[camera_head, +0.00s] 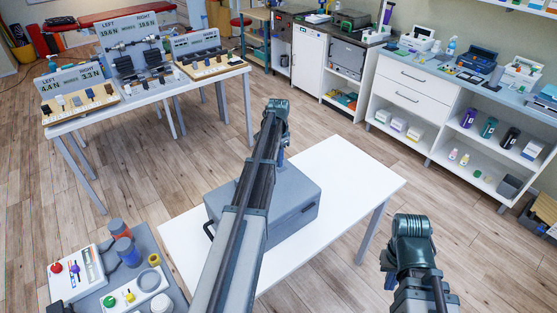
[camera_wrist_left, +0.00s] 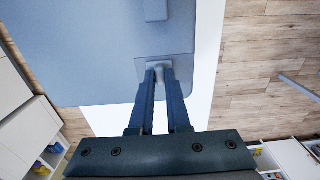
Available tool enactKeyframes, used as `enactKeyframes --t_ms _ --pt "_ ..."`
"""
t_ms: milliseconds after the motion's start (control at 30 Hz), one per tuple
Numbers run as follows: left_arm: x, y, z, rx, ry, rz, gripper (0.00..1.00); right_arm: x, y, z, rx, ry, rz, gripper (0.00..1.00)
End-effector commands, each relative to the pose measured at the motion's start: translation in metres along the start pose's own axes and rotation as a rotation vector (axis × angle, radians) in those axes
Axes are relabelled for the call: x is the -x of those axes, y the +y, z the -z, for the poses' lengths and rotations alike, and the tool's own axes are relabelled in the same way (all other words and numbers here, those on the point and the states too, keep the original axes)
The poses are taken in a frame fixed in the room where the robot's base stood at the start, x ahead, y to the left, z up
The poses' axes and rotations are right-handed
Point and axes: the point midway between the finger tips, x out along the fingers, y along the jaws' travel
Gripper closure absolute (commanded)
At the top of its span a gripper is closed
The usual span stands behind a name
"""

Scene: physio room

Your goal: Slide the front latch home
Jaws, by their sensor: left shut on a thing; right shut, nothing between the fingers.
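A grey case (camera_head: 290,218) sits on a white table (camera_head: 345,170). My left arm reaches across the case, and its gripper (camera_head: 281,158) points down at the far side. In the left wrist view, my left gripper (camera_wrist_left: 164,72) is shut on a small grey latch knob (camera_wrist_left: 158,66). The knob stands on a square plate at the edge of the grey case surface (camera_wrist_left: 90,50). A grey bar (camera_wrist_left: 155,10) lies in line with it, apart from the knob. My right gripper (camera_head: 391,282) is shut and empty, off the table's right side.
A stand with knobs and canisters (camera_head: 125,250) is at the lower left. A display table with weights (camera_head: 150,90) is at the back left. White cabinets (camera_head: 410,95) line the back right. The table's right end is clear.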

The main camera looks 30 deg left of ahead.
Motion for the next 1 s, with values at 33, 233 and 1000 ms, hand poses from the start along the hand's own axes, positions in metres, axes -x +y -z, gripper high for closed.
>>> enactKeyframes --t_ms 33,233,1000 --pt "0.000 0.000 0.000 0.000 0.000 0.000 1.00 0.000 0.000 0.000 0.000 0.000 0.000 1.00" --pt "0.000 -0.017 0.001 0.002 0.000 0.000 1.00 0.000 0.000 0.000 0.000 0.000 0.000 1.00" --pt "0.000 -0.028 0.000 0.000 0.000 0.000 0.55 0.000 0.000 0.000 0.000 0.000 0.000 1.00"
